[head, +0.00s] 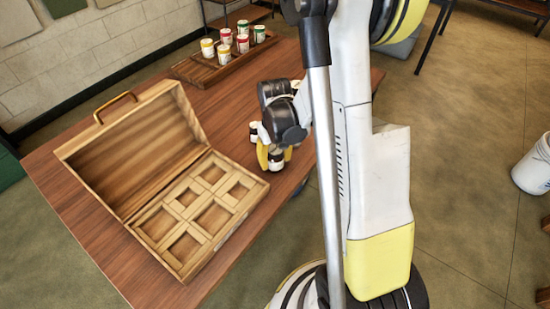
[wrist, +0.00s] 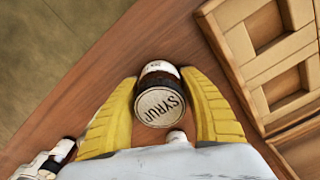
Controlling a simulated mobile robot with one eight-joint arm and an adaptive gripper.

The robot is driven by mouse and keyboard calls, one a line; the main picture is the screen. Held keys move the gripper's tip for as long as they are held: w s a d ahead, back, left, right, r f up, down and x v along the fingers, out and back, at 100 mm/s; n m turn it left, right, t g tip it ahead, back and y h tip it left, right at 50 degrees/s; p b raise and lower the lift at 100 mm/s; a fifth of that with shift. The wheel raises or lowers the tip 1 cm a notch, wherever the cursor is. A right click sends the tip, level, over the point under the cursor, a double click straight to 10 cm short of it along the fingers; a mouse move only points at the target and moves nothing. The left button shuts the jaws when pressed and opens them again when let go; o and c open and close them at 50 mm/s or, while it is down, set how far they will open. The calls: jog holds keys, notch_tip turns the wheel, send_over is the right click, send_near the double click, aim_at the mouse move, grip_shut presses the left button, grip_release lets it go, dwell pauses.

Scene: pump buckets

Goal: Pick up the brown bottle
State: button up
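The brown bottle (wrist: 160,72) is a small dark bottle with a pale label and a round pale top marked SYRUP. In the wrist view it is between the two yellow fingers of my gripper (wrist: 160,82), with the fingertips close against its sides. Whether they press on it is not clear. In the head view, my gripper (head: 270,156) is low over the table, around the bottle (head: 277,161), partly hidden by the fingers. Other small dark bottles stand close by, one behind my gripper (head: 254,131) and one at the wrist view's lower left (wrist: 58,153).
An open wooden case (head: 257,187) with several square compartments lies left of my gripper, its lid raised. A wooden tray (head: 203,72) with several colored cans stands at the back of the table (head: 84,205). The table's right edge is near the bottle.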

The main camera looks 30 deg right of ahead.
jog(key=c, duration=0.7)
jog(key=shift+c, duration=0.2)
